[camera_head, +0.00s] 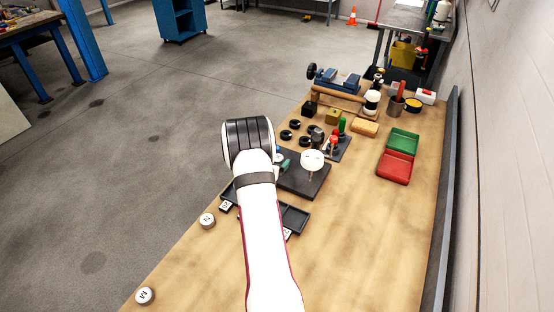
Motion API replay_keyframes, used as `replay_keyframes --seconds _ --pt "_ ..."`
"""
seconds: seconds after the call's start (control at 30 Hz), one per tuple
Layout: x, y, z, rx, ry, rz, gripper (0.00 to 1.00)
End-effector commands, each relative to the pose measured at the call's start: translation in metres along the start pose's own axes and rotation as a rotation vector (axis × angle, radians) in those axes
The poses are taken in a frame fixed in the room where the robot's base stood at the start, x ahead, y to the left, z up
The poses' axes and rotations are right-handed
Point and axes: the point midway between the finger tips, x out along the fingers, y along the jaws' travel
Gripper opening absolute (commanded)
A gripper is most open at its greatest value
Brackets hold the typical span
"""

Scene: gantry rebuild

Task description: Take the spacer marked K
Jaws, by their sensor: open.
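Two short round white pieces with dark marks on top stand near the bench's left edge. The nearer marked piece (145,296) is at the bottom left, and the farther one (207,221) is left of my arm. Their letters are too small to read surely, and I cannot pick out a K. My gripper is hidden behind my own arm.
A dark plate (309,184) carries a white round-topped post (312,160). Beyond it are several black rings (295,124) and a block with red and green handles (337,146). Green (403,141) and red (395,167) bins stand right. The near right bench (365,260) is clear.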

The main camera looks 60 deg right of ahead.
Motion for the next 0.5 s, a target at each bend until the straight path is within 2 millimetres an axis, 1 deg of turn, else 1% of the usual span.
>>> replay_keyframes --seconds 0.03,0.13,0.2,0.37,0.4,0.47,0.5 --pt "0.01 0.0 0.001 0.001 -0.001 0.001 0.84" --pt "0.024 -0.001 0.001 0.0 -0.001 0.0 0.84" --pt "0.028 -0.001 0.0 0.0 0.0 -0.001 0.84" --pt "0.028 -0.001 0.0 -0.001 -0.001 -0.001 0.84" --pt "0.028 -0.001 0.0 -0.001 -0.001 -0.001 0.8" --pt "0.028 -0.001 0.0 -0.001 -0.001 -0.001 0.7" --pt "0.028 -0.001 0.0 -0.001 -0.001 -0.001 0.62"
